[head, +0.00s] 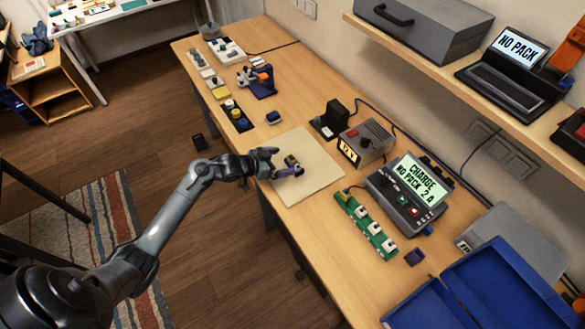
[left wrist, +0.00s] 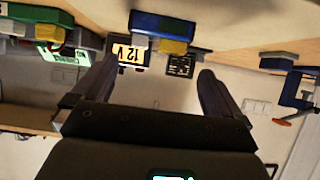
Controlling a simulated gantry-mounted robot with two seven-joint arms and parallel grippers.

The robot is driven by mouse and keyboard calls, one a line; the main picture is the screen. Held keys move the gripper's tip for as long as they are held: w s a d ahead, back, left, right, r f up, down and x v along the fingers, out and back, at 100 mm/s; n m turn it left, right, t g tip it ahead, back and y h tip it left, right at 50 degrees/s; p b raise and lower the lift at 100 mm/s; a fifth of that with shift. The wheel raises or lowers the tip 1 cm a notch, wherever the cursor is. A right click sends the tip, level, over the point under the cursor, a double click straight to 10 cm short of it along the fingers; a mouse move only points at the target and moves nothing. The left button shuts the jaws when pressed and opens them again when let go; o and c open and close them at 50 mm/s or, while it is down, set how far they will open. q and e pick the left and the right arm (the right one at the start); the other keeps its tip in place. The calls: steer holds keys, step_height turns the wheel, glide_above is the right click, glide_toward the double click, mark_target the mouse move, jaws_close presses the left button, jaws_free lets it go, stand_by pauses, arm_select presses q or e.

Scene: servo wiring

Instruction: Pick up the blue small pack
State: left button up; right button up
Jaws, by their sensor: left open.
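A small blue pack with a yellow block on it (head: 292,172) lies on the beige mat (head: 315,185) in the middle of the bench in the head view. It also shows at the top of the left wrist view (left wrist: 150,22), which is upside down. My left gripper (head: 275,163) is at the pack in the head view, and its fingers partly cover it. In the left wrist view the fingers (left wrist: 155,80) are spread apart with nothing between them. The pack appears beyond the gap there; I cannot tell whether a finger touches it. My right gripper is not in view.
A lit 12 V supply (head: 366,143) and charger (head: 407,195) stand right of the mat. A green board (head: 365,225) and dark purple block (head: 414,257) lie nearer. Another small blue block (head: 274,117) and blue clamp (head: 262,83) are farther back. Blue trays (head: 505,285) stand lower right.

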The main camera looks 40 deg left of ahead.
mark_target(298, 162)
arm_select(q)
steer(key=x, duration=0.3)
steer(key=shift+f+b+x, duration=0.25)
steer(key=shift+b+x, duration=0.2)
steer(key=shift+x, duration=2.3)
steer(key=shift+s+d, duration=0.15)
steer(key=shift+s, duration=0.05)
steer(key=shift+c, duration=0.5)
steer(key=c, duration=0.7)
